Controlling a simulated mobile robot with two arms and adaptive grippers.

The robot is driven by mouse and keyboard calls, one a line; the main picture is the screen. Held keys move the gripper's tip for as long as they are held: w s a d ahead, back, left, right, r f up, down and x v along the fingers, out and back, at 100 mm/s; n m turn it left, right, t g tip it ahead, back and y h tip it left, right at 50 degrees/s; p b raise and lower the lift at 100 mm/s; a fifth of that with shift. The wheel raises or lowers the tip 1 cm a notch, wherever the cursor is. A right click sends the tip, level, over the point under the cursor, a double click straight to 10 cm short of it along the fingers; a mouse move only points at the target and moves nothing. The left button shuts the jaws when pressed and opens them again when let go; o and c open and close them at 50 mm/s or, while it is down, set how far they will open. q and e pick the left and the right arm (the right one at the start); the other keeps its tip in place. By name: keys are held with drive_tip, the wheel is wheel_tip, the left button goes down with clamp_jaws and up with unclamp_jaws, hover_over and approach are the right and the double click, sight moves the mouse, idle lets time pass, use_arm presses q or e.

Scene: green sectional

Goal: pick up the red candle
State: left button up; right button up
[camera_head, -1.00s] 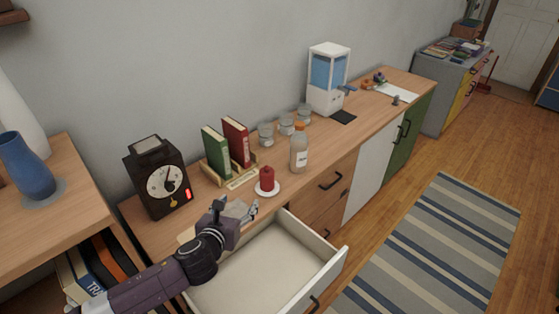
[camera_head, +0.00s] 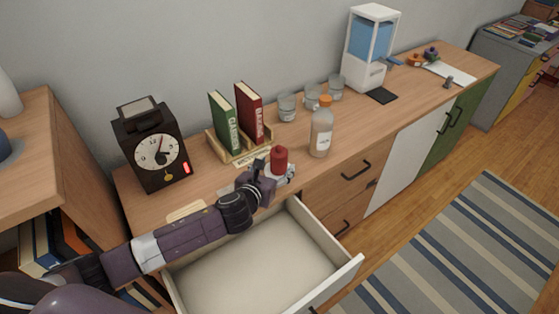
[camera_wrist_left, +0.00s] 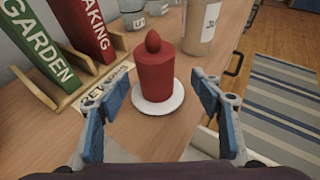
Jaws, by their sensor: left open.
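The red candle (camera_head: 279,159) stands upright on a small white plate (camera_head: 290,175) on the wooden counter. In the left wrist view the candle (camera_wrist_left: 154,72) rises ahead of and between my left gripper's fingers, on its round white plate (camera_wrist_left: 158,104). My left gripper (camera_head: 270,172) is open, with its fingers apart on either side of the candle's near side; no contact with the candle shows. In the head view the gripper hides part of the plate. My right gripper is not in view.
A bookend with green and red books (camera_head: 224,125) stands behind the candle, and a bottle (camera_head: 321,133) stands to its right. Glass jars (camera_head: 287,107) are behind. An open, empty drawer (camera_head: 262,268) juts out below my left arm. A black clock (camera_head: 154,150) is at left.

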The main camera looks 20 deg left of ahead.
sight(275, 164)
use_arm(q)
drive_tip(key=x, duration=0.3)
drive_tip(key=shift+w+a+f, duration=0.25)
drive_tip(key=shift+w+a, duration=0.05)
drive_tip(key=shift+x, duration=0.85)
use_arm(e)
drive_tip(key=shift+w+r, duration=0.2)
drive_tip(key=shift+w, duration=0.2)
use_arm(q)
drive_tip(key=shift+c, duration=0.3)
drive_tip(key=shift+c, duration=1.2)
drive_tip(key=c, duration=1.2)
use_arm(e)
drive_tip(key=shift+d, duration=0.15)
use_arm(q)
drive_tip(key=shift+r+p, duration=0.15)
drive_tip(key=shift+p, duration=0.2)
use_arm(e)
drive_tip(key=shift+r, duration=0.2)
